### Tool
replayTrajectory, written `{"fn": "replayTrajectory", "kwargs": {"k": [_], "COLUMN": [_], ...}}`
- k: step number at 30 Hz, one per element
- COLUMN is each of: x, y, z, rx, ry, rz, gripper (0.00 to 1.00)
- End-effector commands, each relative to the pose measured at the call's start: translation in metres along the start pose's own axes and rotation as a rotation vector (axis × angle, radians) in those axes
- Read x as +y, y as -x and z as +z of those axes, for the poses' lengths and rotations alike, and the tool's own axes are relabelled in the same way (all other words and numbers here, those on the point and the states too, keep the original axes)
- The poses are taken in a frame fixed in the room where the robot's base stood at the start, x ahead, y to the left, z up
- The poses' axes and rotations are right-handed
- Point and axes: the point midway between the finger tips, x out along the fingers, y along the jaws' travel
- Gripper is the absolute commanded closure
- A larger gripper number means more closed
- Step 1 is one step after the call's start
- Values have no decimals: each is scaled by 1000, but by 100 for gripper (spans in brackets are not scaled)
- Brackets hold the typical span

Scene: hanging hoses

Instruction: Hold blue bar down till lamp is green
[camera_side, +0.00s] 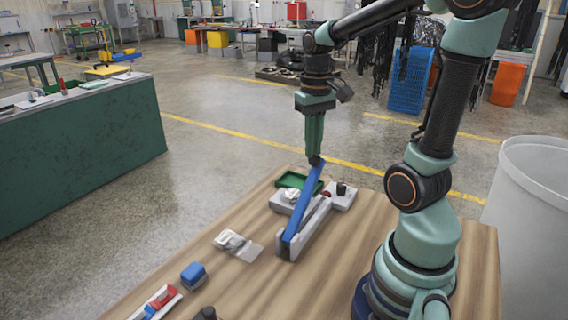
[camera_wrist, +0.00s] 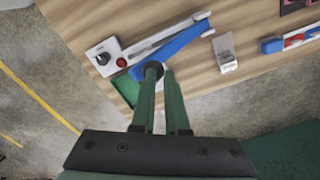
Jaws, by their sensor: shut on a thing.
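The blue bar (camera_side: 303,202) slopes up from its low near end to its raised far end, beside a grey rail (camera_side: 305,232). It also shows in the wrist view (camera_wrist: 185,40). My gripper (camera_side: 315,158) points down at the bar's raised far end and is shut there. A dark round piece (camera_wrist: 153,70) sits at the fingertips and hides part of the contact. A small red dome (camera_wrist: 121,62), possibly the lamp, is at the rail's far end. It looks red; no green light shows.
A pale box with a black knob (camera_wrist: 103,58) stands by the red dome. A green tray (camera_side: 290,180) lies behind the bar. A clear-and-white item (camera_side: 232,240), a blue block (camera_side: 194,275) and a red-and-blue item (camera_side: 158,300) lie at the left.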

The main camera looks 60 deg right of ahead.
Motion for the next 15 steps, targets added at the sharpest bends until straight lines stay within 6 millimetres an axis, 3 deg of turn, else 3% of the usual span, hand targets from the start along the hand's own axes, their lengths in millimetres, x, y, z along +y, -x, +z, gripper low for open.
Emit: {"fn": "replayTrajectory", "kwargs": {"k": [15], "x": [18], "y": [-21], "z": [-7], "rx": [-13], "ry": [-1], "rz": [-1], "gripper": [100]}}
